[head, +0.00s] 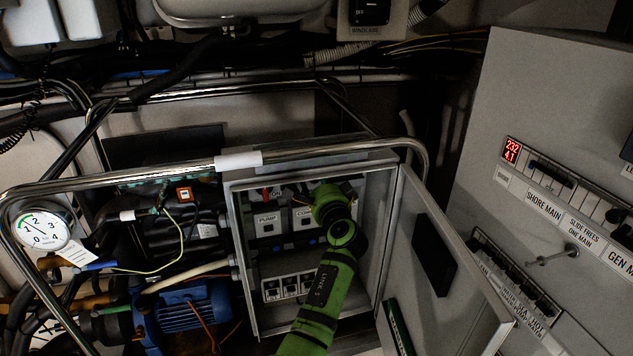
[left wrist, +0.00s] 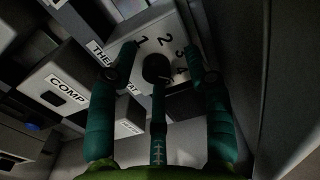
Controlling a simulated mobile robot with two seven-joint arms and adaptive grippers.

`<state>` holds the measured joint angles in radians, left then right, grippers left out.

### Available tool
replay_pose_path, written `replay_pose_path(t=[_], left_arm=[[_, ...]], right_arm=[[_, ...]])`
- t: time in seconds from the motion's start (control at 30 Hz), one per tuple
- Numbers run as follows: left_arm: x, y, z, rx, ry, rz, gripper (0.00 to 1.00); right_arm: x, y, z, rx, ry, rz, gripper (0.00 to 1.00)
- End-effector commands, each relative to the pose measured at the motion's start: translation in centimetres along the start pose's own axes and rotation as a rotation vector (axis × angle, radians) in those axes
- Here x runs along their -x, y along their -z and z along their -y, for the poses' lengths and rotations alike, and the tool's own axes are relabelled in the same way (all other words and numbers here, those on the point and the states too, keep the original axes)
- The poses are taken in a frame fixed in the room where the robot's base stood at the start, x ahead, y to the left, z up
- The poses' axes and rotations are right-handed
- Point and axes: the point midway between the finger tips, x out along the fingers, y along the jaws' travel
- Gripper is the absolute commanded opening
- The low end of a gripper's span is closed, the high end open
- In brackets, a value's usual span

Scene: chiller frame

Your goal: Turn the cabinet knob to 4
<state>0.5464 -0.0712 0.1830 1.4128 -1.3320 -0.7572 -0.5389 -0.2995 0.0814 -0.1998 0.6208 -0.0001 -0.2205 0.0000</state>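In the head view my green left wrist (head: 331,205) reaches into the open cabinet (head: 246,262) and hides the knob. My right gripper is not in view.
The cabinet door (head: 440,265) stands open on the right. Boxes marked PUMP (head: 266,222) and COMP (left wrist: 67,92) sit left of my gripper. A steel tube frame (head: 130,174) crosses in front, with a blue motor (head: 185,308) at lower left.

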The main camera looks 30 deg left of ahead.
Motion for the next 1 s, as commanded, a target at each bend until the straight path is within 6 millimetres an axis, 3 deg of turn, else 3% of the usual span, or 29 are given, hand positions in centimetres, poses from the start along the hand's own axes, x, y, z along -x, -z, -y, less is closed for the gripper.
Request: replay_pose_path(t=[0.23, 0.67, 1.0], left_arm=[[0.7, 0.1, -0.4, -0.001, -0.006, -0.002, 0.51], [6.9, 0.0, -0.2, 0.000, -0.004, -0.002, 0.51], [7.5, 0.0, -0.1, 0.000, -0.003, 0.000, 0.51]], right_arm=[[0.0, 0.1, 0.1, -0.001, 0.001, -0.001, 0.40], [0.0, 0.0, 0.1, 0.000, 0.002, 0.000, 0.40], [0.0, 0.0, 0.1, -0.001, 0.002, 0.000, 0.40]])
